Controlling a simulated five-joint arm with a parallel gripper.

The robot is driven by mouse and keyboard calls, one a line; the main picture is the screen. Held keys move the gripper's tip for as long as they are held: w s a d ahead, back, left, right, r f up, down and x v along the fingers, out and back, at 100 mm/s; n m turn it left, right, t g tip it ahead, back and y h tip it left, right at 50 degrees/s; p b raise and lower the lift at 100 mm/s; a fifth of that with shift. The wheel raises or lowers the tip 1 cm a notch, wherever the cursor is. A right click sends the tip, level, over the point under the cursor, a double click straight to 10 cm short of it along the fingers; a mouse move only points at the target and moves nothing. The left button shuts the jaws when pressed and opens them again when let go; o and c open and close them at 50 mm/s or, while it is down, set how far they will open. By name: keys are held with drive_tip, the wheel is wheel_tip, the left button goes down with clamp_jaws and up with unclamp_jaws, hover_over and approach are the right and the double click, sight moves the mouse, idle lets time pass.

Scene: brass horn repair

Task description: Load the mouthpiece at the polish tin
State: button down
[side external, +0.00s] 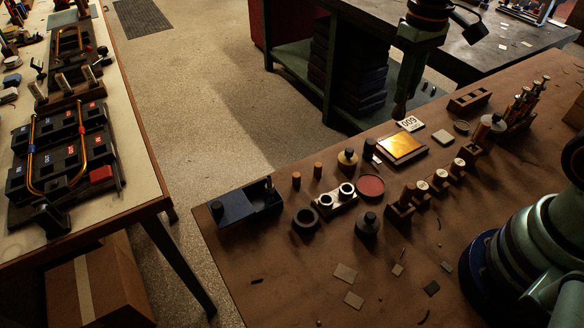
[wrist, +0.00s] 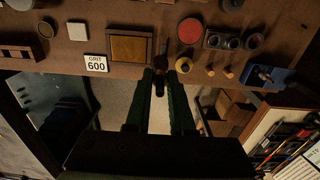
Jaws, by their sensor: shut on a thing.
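My gripper (side external: 401,108) hangs beyond the far edge of the brown bench, above floor level. In the wrist view my gripper (wrist: 160,78) has its fingers closed around a small dark piece (wrist: 160,88), which looks like the mouthpiece. Its shape is hard to make out in shadow. A round red-topped tin (side external: 371,186), likely the polish tin, lies on the bench, to the left of my gripper and nearer the camera. It also shows in the wrist view (wrist: 190,31), above and right of the fingertips.
An amber plate in a frame (side external: 401,148) and a "600" grit card (side external: 410,124) lie near my gripper. A knobbed pot (side external: 347,160), ringed block (side external: 333,200), two pegs and a blue box (side external: 232,215) stand leftward.

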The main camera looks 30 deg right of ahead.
drive_tip(key=shift+d, duration=0.1)
idle(0.4)
drive_tip(key=shift+s+a+f, duration=0.55)
drive_tip(key=shift+a+f, duration=0.6)
drive_tip(key=shift+f, duration=0.9)
drive_tip(key=shift+s+a+f, duration=0.55)
drive_tip(key=shift+a+f, duration=0.65)
drive_tip(key=shift+f, duration=0.85)
drive_tip(key=shift+s+a+f, duration=0.55)
drive_tip(key=shift+a+f, duration=0.6)
drive_tip(key=shift+f, duration=0.9)
drive_tip(key=shift+f, duration=0.6)
wheel_tip(320, 180, up, 7)
